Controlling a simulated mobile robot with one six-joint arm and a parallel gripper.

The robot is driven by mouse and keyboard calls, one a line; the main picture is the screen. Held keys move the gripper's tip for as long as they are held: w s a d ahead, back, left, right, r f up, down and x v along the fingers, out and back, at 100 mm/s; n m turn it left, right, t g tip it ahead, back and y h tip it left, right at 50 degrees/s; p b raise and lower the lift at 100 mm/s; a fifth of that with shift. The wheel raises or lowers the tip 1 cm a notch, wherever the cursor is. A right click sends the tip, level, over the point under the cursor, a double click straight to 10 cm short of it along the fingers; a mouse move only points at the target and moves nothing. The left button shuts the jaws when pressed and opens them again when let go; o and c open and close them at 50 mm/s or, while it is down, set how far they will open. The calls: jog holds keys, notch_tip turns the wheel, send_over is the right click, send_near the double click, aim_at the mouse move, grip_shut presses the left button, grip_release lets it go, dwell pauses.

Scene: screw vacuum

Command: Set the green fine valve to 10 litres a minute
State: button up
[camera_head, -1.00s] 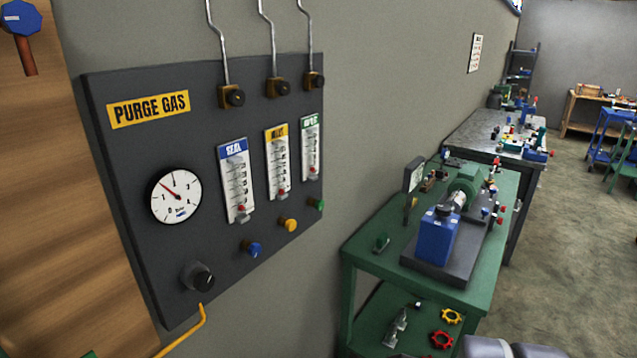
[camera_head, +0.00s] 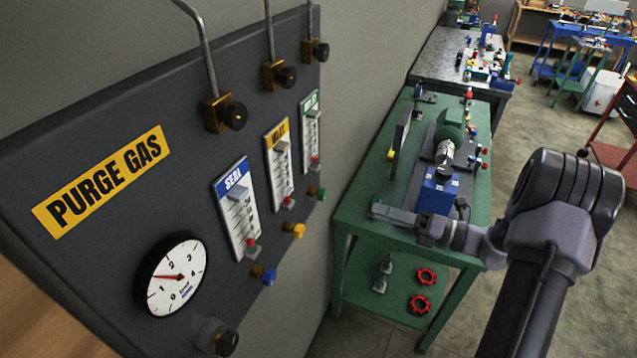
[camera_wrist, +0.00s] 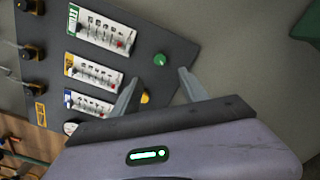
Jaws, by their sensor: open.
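The green fine valve (camera_head: 321,193) is a small round knob at the panel's right edge, below the green-labelled flow meter (camera_head: 310,130). In the wrist view the green knob (camera_wrist: 159,60) lies ahead of the gap between my open, empty fingers (camera_wrist: 159,75), not touching them. The green meter (camera_wrist: 100,30) shows a red float near its valve end; its numbers are too small to read. In the head view my gripper (camera_head: 377,209) is right of the knob, apart from the panel.
The blue knob (camera_head: 264,275) and yellow knob (camera_head: 295,230) sit beside the green one, under their own meters. A black knob (camera_head: 222,340) is below the gauge (camera_head: 170,275). A green bench (camera_head: 365,200) with a blue pump unit (camera_head: 437,190) stands right of the panel.

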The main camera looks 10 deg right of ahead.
aim_at(325, 196)
jog(key=b+x, duration=0.1)
jog(key=x, duration=1.4)
jog(key=shift+w+a+f+b, duration=0.1)
jog(key=shift+a+b, duration=0.2)
jog(key=shift+a, duration=0.05)
grip_shut()
